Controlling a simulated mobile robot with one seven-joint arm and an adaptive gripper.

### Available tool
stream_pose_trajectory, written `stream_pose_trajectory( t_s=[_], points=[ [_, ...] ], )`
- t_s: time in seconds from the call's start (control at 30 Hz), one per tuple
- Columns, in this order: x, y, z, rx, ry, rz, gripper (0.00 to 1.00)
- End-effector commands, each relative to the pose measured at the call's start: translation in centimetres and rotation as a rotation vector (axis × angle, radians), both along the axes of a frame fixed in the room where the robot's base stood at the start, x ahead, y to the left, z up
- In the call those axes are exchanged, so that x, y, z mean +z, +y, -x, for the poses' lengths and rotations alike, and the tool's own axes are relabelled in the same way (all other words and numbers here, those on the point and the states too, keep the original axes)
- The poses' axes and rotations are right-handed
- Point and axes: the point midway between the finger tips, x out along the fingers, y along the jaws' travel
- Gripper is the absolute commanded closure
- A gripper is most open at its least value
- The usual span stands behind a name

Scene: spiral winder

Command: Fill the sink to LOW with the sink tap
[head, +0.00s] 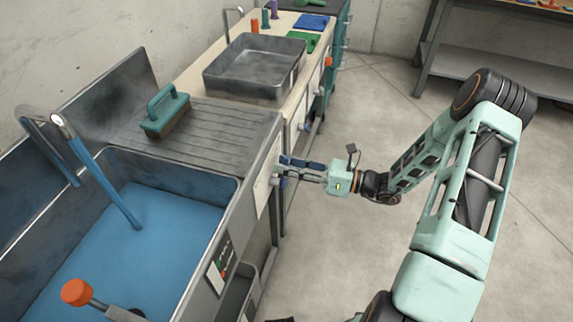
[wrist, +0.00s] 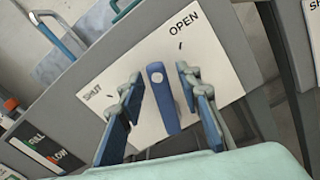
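The metal sink (head: 228,205) is at the left in the head view, with blue water (head: 165,245) across its bottom. A blue stream (head: 105,180) runs from the bent spout (head: 60,122) down to the water. A panel marked SHUT and OPEN (wrist: 212,62) is on the sink's front. Its blue tap handle (wrist: 163,100) shows in the wrist view. My gripper (head: 283,170) is at this panel. In the wrist view its fingers (wrist: 160,100) are apart, one each side of the handle, with gaps visible.
An orange-topped knob (head: 76,292) stands at the sink's near side. A teal-handled brush (head: 166,112) lies on the ribbed drainboard (head: 225,120). A grey tray (head: 255,65) sits on the counter behind. The concrete floor (head: 370,120) is open to the right.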

Motion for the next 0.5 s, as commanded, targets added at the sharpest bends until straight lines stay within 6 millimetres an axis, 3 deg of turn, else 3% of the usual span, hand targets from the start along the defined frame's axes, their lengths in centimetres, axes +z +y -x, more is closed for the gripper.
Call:
stream_pose_trajectory(
  t_s=[0.17,0.5],
  points=[
    [0.0,-2.3,0.7,-0.005,0.000,0.002,0.68],
    [0.0,-8.9,3.1,-0.005,-0.001,0.002,0.68]
  ],
)
